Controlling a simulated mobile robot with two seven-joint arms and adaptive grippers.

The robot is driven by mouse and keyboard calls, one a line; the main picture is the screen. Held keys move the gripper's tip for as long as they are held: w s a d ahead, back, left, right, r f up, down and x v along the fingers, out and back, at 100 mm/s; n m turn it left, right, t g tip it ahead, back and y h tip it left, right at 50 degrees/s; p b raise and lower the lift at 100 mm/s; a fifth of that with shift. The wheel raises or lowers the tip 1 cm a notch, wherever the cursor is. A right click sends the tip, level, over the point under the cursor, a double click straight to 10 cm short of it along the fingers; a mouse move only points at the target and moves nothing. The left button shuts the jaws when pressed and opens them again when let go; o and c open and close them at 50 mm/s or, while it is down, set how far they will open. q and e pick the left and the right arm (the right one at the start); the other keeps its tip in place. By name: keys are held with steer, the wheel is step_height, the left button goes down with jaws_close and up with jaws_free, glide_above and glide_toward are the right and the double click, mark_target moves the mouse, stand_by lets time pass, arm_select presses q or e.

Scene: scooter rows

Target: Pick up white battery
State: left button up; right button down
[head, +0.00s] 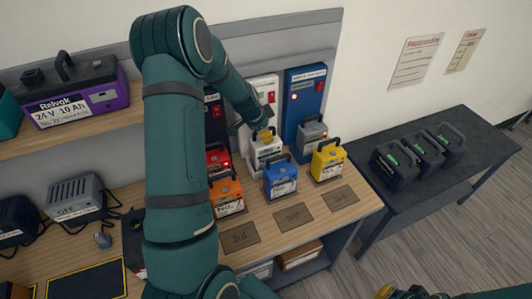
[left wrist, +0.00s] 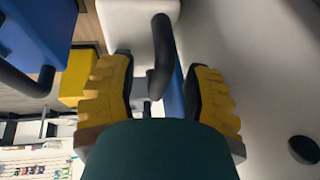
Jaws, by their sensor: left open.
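The white battery (head: 266,157) stands upright on the wooden bench in front of a white charger, its dark handle on top. My left gripper (head: 265,134) is just above it in the head view. In the left wrist view, the left gripper (left wrist: 160,72) is open. Its yellow-padded fingers stand on either side of the battery's black handle (left wrist: 162,50), with gaps beside it.
A blue battery (head: 281,181), a yellow battery (head: 328,162), an orange battery (head: 226,196) and a grey battery (head: 312,133) stand close by. A red battery (head: 216,160) is partly hidden by my arm. A dark side table (head: 430,190) holds black batteries.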

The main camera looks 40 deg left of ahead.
arm_select(q)
jaws_close()
steer(key=shift+r, duration=0.15)
steer(key=shift+r, duration=0.1)
